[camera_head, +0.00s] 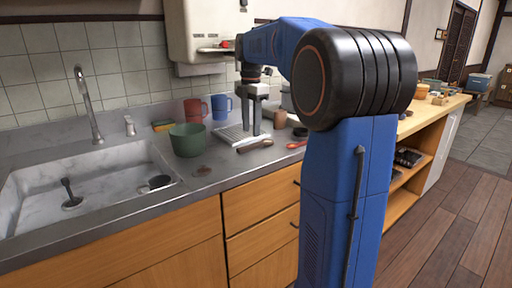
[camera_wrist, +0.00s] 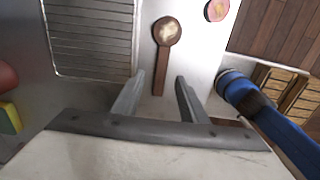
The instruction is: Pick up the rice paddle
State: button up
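The rice paddle (camera_head: 255,145) is brown and lies on the grey counter in front of the drying rack. In the wrist view the rice paddle (camera_wrist: 166,32) has a round head with a pale patch, pointing up, and a dark handle reaching down between my fingers. My gripper (camera_head: 251,126) points down over the counter beside the rack. In the wrist view my gripper (camera_wrist: 160,77) is open, with one finger on each side of the handle and a gap on both sides. The height between fingertips and handle is hard to tell.
The drying rack (camera_head: 238,134) lies close by; it also shows in the wrist view (camera_wrist: 90,40). A green bowl (camera_head: 187,140), red cup (camera_head: 194,111), blue cup (camera_head: 221,107) and sponge (camera_head: 162,125) stand left. The sink (camera_head: 100,185) is far left.

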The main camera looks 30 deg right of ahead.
aim_at(251, 145)
jog(key=shift+s+a+f, duration=0.1)
jog(key=shift+a+f, duration=0.05)
jog(key=shift+f, duration=1.25)
jog(key=shift+s+a+f, duration=0.1)
jog(key=shift+f, duration=1.3)
jog(key=shift+c, duration=0.3)
grip_shut()
